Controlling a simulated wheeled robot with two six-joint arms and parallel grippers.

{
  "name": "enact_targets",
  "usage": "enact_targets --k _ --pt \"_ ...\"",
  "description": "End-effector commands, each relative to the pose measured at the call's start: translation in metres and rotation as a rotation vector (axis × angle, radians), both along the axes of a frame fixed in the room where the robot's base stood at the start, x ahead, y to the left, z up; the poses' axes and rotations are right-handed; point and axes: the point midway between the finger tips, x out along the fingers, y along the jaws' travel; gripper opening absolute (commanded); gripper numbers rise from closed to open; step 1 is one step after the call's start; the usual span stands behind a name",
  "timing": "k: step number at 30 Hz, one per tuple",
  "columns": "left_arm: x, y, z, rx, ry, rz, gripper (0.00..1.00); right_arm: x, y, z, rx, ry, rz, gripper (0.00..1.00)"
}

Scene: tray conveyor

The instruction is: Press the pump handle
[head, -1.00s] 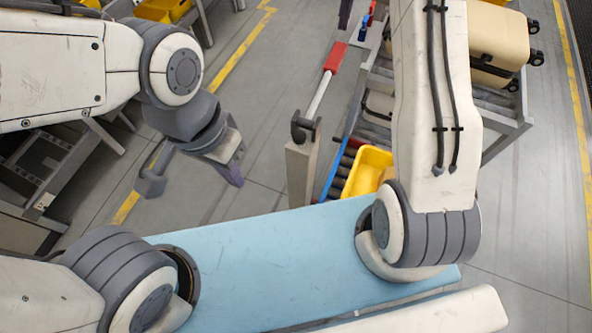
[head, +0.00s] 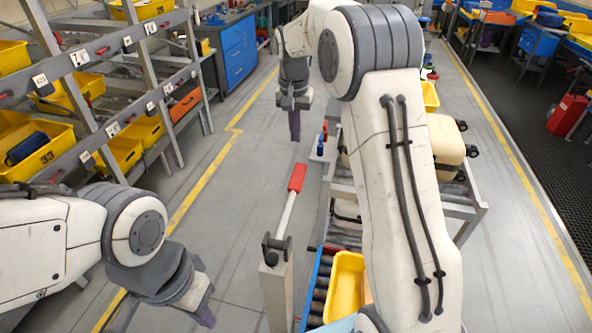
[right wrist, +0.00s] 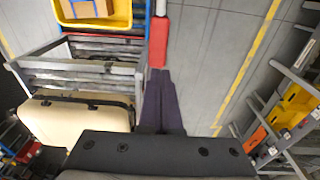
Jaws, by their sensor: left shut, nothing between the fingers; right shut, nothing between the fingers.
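The pump handle is a pale lever with a red grip (head: 297,178), hinged on a grey post (head: 276,290). It slants up and away from the post. My right gripper (head: 294,138) is shut and empty, fingers pointing down, just above the red grip in the head picture. In the right wrist view, the red grip (right wrist: 158,42) lies just beyond the tips of the purple fingers (right wrist: 160,74); I see no clear contact. My left gripper (head: 207,318) is shut and empty at the lower left, away from the handle.
A roller conveyor (head: 320,285) with a yellow tray (head: 346,285) stands right of the post. A cream suitcase (head: 447,140) is farther back, partly behind my right arm. Shelves with yellow bins (head: 75,90) stand at left. Floor left of the post is clear.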

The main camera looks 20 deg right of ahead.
Motion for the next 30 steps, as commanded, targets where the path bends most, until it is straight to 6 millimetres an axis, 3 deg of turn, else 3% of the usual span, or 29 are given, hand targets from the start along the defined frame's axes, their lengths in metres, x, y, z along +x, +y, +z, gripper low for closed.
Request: enact_targets --k 1,6,19,23,30 --pt "0.000 0.000 0.003 0.000 0.000 0.000 0.00 -0.006 0.004 0.010 -0.010 -0.015 0.004 0.00" --pt "0.000 0.000 0.005 0.000 0.000 0.000 0.00 -0.016 0.012 0.021 -0.027 -0.046 0.008 0.00" --pt "0.000 0.000 0.006 0.000 0.000 0.000 0.00 -0.015 0.015 0.019 -0.029 -0.047 0.012 0.00" --pt "0.000 0.000 0.011 0.000 0.000 -0.001 0.00 -0.015 0.013 0.005 -0.029 -0.043 0.011 0.00" --pt "0.000 0.000 0.028 0.000 0.000 -0.004 0.00 -0.010 0.007 -0.042 -0.028 -0.040 0.009 0.00"
